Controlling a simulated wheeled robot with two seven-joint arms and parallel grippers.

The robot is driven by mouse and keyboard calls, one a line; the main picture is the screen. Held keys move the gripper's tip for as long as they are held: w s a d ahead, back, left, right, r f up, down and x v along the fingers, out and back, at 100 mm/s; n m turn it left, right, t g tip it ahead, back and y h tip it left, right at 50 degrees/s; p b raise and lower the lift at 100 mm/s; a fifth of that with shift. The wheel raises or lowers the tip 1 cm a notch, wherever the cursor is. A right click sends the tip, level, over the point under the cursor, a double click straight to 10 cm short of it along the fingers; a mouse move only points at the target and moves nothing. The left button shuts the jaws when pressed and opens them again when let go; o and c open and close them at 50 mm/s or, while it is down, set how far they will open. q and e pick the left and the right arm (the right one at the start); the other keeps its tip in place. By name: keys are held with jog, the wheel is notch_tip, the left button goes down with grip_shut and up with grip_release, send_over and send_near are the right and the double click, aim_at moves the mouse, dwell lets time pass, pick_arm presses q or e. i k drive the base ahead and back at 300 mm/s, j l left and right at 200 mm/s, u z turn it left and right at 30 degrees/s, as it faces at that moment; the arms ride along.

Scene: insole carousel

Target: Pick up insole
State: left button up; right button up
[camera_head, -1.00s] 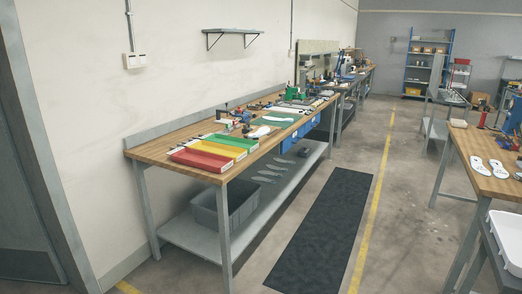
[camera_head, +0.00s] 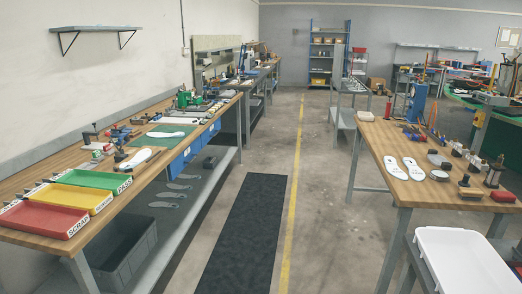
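Two white insoles lie side by side on the right wooden table, a left one (camera_head: 395,168) and a right one (camera_head: 413,169). On the left workbench, one white insole (camera_head: 136,160) lies near the coloured trays and another (camera_head: 166,135) lies on a green mat (camera_head: 156,139). Several grey insole-shaped pieces (camera_head: 178,186) lie on the bench's lower shelf. Neither of my grippers shows in this view.
The left workbench holds a red tray (camera_head: 42,219), a yellow tray (camera_head: 84,198) and a green tray (camera_head: 95,179). A white bin (camera_head: 462,262) stands at the lower right. A dark floor mat (camera_head: 243,235) and yellow line (camera_head: 293,200) run along the clear aisle.

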aim_at(154, 135)
jog(key=i+z, duration=0.1)
jog(key=i, duration=1.3)
jog(key=i+l+u, duration=0.2)
jog(key=i, duration=0.5)
jog(key=i+u, duration=0.15)
jog(key=i, duration=0.55)
jog(key=i+l+u, duration=0.3)
jog(key=i, duration=0.15)
jog(key=i+l+u, duration=0.25)
jog(key=i, duration=0.15)
